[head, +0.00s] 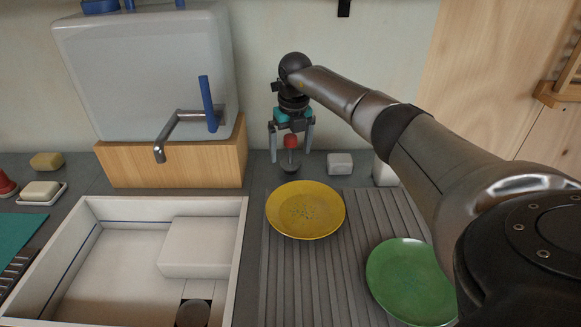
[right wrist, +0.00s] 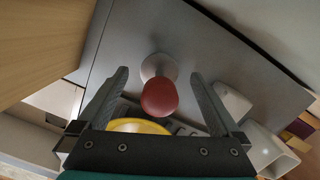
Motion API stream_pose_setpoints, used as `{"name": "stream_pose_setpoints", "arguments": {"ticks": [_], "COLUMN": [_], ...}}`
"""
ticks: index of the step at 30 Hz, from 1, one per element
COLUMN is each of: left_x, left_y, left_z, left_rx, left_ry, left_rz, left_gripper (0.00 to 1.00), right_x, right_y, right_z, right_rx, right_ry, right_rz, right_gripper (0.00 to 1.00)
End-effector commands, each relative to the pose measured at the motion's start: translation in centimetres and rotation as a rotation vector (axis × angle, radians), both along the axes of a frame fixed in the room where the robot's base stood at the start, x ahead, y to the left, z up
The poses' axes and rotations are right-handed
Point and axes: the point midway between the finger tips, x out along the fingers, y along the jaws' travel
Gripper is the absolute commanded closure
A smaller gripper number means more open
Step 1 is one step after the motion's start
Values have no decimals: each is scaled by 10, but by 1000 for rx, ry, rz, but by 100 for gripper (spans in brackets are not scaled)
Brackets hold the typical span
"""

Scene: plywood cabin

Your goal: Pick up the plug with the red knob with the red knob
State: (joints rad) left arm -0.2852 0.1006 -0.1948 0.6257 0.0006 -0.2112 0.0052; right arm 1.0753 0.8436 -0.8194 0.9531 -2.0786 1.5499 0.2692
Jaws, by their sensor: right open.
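My right gripper (head: 291,154) is open, pointing down, with one finger on each side of the knob. In the right wrist view the red knob (right wrist: 160,97) shows between the open fingers, with the pale base of the plug (right wrist: 159,66) beyond it. I see a gap between each finger and the knob there. My left gripper is not in view.
A yellow plate (head: 305,228) and a green plate (head: 408,280) lie on the ribbed drainboard (head: 345,275). A white block (head: 340,163) stands right of the plug. A wooden box (head: 178,164) under a water tank stands left. The white sink (head: 120,262) is front left.

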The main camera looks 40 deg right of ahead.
Motion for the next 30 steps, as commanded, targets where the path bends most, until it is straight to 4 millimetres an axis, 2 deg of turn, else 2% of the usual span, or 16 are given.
{"name": "stream_pose_setpoints", "arguments": {"ticks": [1, 3, 11, 30], "left_x": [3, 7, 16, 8], "left_y": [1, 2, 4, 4], "left_z": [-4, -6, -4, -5], "left_rx": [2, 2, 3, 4], "left_ry": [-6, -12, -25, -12], "left_rz": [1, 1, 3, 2], "left_gripper": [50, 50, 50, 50], "right_x": [1, 2, 3, 3], "right_y": [1, 0, 0, 0], "right_z": [-11, -19, -20, -20], "right_rx": [3, 3, 1, 1], "right_ry": [1, 1, 0, -1], "right_rz": [-1, -1, 0, 0], "right_gripper": [0, 0, 1, 73]}}
